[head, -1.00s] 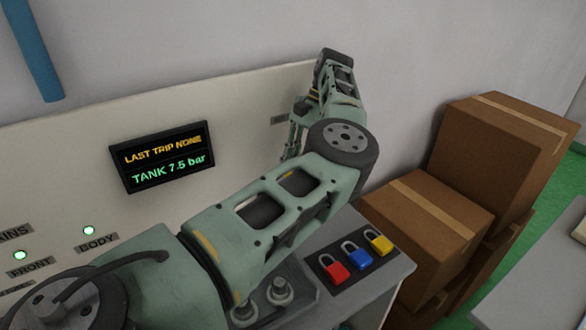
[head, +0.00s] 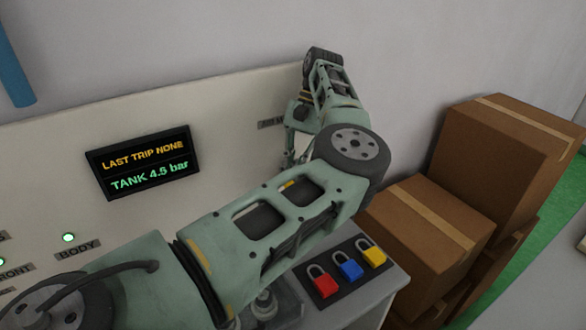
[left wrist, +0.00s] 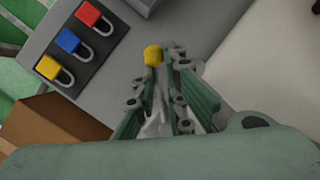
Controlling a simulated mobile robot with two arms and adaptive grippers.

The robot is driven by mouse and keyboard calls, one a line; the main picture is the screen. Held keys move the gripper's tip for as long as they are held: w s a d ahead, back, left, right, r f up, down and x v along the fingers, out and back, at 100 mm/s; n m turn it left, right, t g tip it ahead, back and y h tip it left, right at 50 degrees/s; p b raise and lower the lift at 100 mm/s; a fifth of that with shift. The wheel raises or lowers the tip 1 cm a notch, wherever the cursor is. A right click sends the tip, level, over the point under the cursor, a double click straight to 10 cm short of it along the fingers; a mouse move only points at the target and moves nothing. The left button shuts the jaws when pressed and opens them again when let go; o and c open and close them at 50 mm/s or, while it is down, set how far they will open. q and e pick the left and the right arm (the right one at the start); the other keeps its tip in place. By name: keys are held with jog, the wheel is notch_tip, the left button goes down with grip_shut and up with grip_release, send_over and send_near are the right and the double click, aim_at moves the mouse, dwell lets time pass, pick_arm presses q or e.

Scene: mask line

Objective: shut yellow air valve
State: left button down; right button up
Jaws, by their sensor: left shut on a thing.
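A yellow knob-like part (left wrist: 153,55), which looks like the valve handle, shows at the fingertips of my left gripper (left wrist: 163,68) in the left wrist view. The gripper is shut on it. The fingers hide its lower part and most of its shape, so its turn angle cannot be told. In the head view my left arm reaches across to the panel's right end, and its wrist and links hide the valve. My right gripper is in neither view.
The panel display (head: 142,163) reads "LAST TRIP NONE" and "TANK 4.5 bar". A green BODY lamp (head: 68,238) is lit. Red (head: 324,286), blue (head: 349,269) and yellow (head: 373,254) padlocks lie on a dark pad. Cardboard boxes (head: 425,225) stand at right.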

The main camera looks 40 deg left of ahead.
pick_arm(q)
jog(key=c, duration=2)
grip_release()
jog(key=shift+s+f, duration=0.2)
jog(key=shift+f, duration=0.05)
jog(key=shift+o, duration=0.8)
jog(key=shift+s, duration=0.1)
jog(key=shift+s+d+r, duration=0.1)
jog(key=shift+r, duration=0.1)
jog(key=shift+w+r, duration=0.3)
jog(key=v, duration=0.6)
jog(key=shift+r, duration=0.45)
